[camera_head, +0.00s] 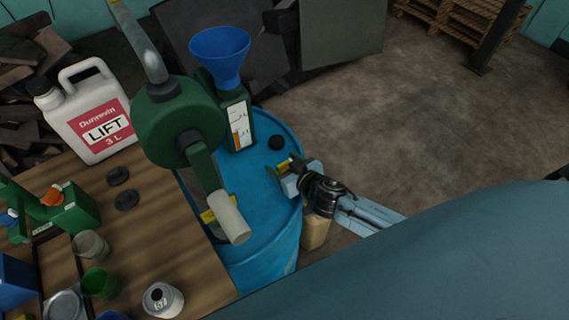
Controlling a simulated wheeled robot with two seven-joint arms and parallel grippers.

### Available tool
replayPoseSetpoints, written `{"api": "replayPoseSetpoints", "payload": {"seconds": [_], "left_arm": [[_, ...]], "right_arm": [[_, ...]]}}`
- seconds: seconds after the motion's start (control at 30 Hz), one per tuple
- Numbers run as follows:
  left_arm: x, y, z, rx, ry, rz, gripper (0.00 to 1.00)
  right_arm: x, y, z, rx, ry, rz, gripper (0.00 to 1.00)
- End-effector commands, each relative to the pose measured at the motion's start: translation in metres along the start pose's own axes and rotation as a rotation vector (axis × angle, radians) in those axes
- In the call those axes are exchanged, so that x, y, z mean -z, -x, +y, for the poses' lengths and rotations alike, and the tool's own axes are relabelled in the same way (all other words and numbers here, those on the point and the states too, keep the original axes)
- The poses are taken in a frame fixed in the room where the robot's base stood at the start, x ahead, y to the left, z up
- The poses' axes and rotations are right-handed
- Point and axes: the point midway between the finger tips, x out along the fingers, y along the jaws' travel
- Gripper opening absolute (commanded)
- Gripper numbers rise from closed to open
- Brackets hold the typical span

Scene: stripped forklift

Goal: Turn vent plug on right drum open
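A blue drum (262,215) stands at the right end of the wooden bench. A round black plug (277,142) sits on its top near the far right rim; I cannot tell how far it is turned. My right gripper (283,167) reaches in from the right over the drum's right rim. Its fingers are apart, just nearer to me than the plug and not around it. A small yellow patch shows between the fingertips; I cannot tell what it belongs to. My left gripper is not in view.
A green pump (178,122) with a pale spout (229,218) overhangs the drum's left side. A green bottle (236,120) with a blue funnel (220,53) stands at the back. A white jug (92,112) and cups crowd the bench (165,235).

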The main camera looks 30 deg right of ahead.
Motion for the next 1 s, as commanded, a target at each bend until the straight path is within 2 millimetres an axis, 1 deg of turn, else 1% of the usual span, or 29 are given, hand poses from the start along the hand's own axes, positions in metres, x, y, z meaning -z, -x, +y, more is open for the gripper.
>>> {"api": "replayPoseSetpoints", "payload": {"seconds": [0.03,0.3,0.33,0.67,0.87,1.0], "left_arm": [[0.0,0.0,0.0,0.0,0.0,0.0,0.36],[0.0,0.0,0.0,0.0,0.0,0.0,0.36],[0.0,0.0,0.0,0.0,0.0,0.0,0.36],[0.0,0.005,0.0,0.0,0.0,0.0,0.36],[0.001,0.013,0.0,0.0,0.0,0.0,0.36],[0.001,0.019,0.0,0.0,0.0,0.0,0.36]], "right_arm": [[0.0,0.0,0.0,0.0,0.0,0.0,0.58],[0.0,0.0,0.0,0.0,0.0,0.0,0.22],[0.0,0.0,0.0,0.0,0.0,0.0,0.21],[0.001,0.001,0.001,0.049,0.023,-0.001,0.21],[0.002,0.001,0.002,0.163,0.072,-0.001,0.21],[0.003,0.0,0.004,0.274,0.122,-0.001,0.21]]}}
